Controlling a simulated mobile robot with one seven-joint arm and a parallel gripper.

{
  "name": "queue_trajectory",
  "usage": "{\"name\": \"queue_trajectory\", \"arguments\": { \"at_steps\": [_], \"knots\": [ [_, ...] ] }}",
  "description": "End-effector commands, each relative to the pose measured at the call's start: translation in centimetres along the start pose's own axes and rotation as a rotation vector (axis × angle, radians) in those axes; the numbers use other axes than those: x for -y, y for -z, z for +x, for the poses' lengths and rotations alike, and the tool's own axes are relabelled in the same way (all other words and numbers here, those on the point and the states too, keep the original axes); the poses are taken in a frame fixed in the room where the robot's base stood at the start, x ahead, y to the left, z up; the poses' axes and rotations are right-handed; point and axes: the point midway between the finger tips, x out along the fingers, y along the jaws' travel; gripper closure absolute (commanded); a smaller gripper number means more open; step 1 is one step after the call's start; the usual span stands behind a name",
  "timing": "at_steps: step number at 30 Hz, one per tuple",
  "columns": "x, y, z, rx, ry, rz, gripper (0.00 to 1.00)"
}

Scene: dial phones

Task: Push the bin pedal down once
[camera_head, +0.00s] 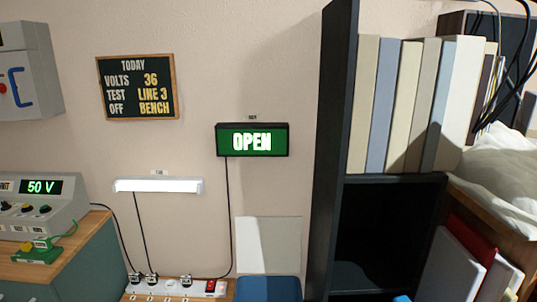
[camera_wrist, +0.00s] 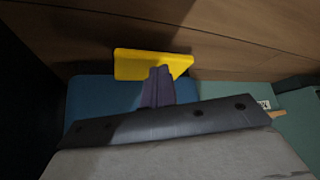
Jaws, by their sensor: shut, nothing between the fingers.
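The yellow pedal (camera_wrist: 128,63) shows in the wrist view in front of the blue bin body (camera_wrist: 92,98). My gripper (camera_wrist: 160,72) is shut and empty, and its fingertips overlap the pedal's edge in the picture. I cannot tell whether they touch it or how far down the pedal is. In the head view the top of the blue bin (camera_head: 268,290) shows at the bottom edge. A pale grey panel (camera_head: 268,245) stands upright behind it and looks like a raised lid. My gripper and the pedal are outside the head view.
A dark shelf (camera_head: 328,200) with binders stands right of the bin. A power strip (camera_head: 175,287) lies to its left, beside a green cabinet (camera_head: 85,262) with a meter. Wooden floor (camera_wrist: 240,45) shows beyond the pedal. A lit OPEN sign (camera_head: 252,141) hangs above.

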Motion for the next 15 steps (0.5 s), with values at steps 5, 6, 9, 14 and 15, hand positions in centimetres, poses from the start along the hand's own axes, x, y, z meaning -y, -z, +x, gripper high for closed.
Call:
{"name": "queue_trajectory", "arguments": {
  "at_steps": [5,6,9,14,15],
  "knots": [
    [0.1,1.0,-1.8,0.002,0.0,0.001,1.0],
    [0.2,1.2,-2.2,0.002,0.001,0.001,1.0],
    [0.2,1.6,-3.0,0.002,0.001,0.002,1.0],
    [0.3,2.4,-4.4,0.002,0.001,0.001,1.0],
    [0.4,2.6,-4.8,0.002,0.001,0.002,1.0]
  ]
}}
